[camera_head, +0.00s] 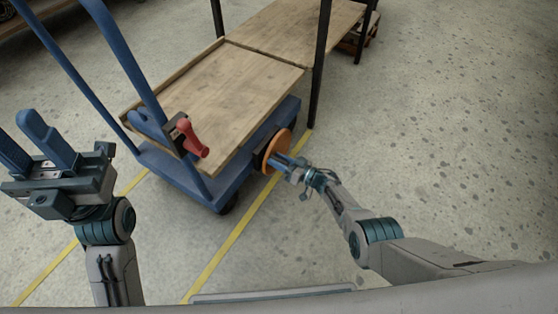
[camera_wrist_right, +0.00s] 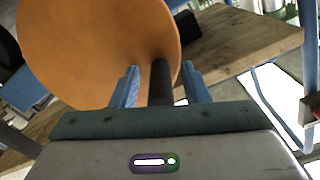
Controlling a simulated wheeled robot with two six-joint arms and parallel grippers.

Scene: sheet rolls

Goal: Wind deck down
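The cart's wooden deck (camera_head: 225,95) sits in a blue frame (camera_head: 180,172), its far edge close to a wooden table. An orange crank wheel (camera_head: 270,158) is on the cart's right side; it fills the upper left of the right wrist view (camera_wrist_right: 95,45). A dark crank handle (camera_wrist_right: 160,82) sticks out from it. My right gripper (camera_head: 283,161) has its two blue fingers on either side of this handle, with visible gaps, so it looks open around it. My left gripper (camera_head: 32,145) is open and empty at the far left, away from the cart.
A red-handled lever (camera_head: 192,138) is on the cart's blue upright. The wooden table (camera_head: 290,30) with dark legs stands beyond the deck. Yellow floor lines (camera_head: 235,232) run along the cart. The speckled floor (camera_head: 450,120) on the right is clear.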

